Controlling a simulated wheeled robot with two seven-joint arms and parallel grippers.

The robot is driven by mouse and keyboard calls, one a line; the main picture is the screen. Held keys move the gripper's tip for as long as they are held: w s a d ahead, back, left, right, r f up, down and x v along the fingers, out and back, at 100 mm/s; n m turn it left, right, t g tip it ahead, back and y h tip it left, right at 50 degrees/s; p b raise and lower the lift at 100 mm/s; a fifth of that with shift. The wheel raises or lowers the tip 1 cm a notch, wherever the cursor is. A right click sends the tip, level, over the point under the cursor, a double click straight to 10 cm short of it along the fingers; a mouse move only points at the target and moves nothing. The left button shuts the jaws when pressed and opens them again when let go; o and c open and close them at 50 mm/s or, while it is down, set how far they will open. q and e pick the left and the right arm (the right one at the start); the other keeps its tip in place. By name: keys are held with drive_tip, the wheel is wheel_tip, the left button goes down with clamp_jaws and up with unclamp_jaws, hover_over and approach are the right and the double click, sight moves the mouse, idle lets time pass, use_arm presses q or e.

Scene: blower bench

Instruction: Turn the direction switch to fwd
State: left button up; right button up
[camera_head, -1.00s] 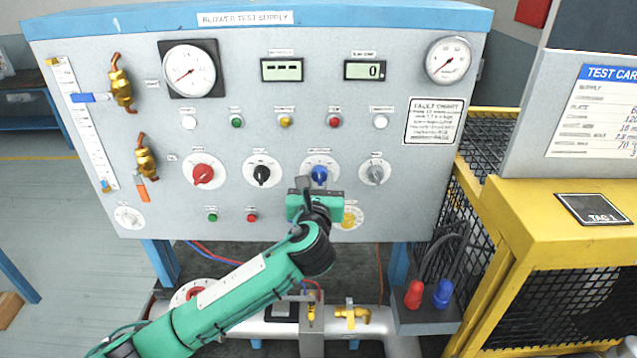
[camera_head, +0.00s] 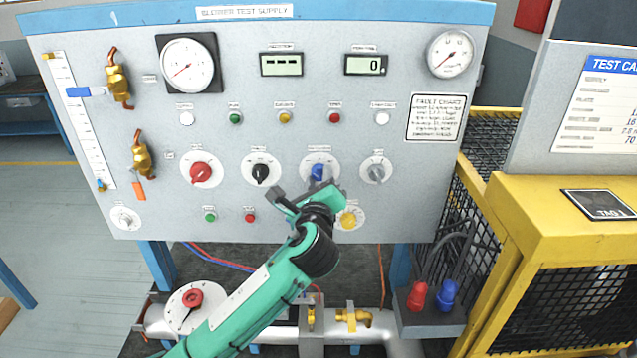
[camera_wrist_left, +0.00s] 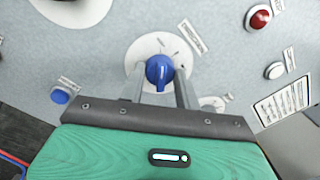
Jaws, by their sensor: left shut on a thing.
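The blue knob (camera_head: 317,172) on a white round dial sits in the knob row of the grey panel, right of the black knob. Its label is too small to read, so I cannot confirm that it is the direction switch. My left gripper (camera_head: 316,181) is at this knob, its body tilted with the right end higher. In the left wrist view, the two grey fingers stand on either side of the blue knob (camera_wrist_left: 159,70), and the gripper is shut on it. The knob's pointer setting is not clear. My right gripper is not in view.
Close by are a black knob (camera_head: 260,172), a grey knob (camera_head: 376,172) and a yellow knob (camera_head: 348,219) below. A red knob (camera_head: 200,172) is further left. Red and blue plugs (camera_head: 432,296) stand in a grey holder below right. A yellow frame (camera_head: 555,215) is at the right.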

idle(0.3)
use_arm(q)
drive_tip(key=o, duration=1)
drive_tip(key=shift+c, duration=0.2)
drive_tip(key=shift+s+f+b, duration=0.15)
drive_tip(key=shift+s+b, duration=0.15)
drive_tip(key=shift+s, duration=0.1)
drive_tip(key=s+b, duration=0.4)
drive_tip(key=s, duration=0.9)
drive_tip(key=shift+a+f, duration=0.2)
drive_tip(key=shift+a, duration=0.15)
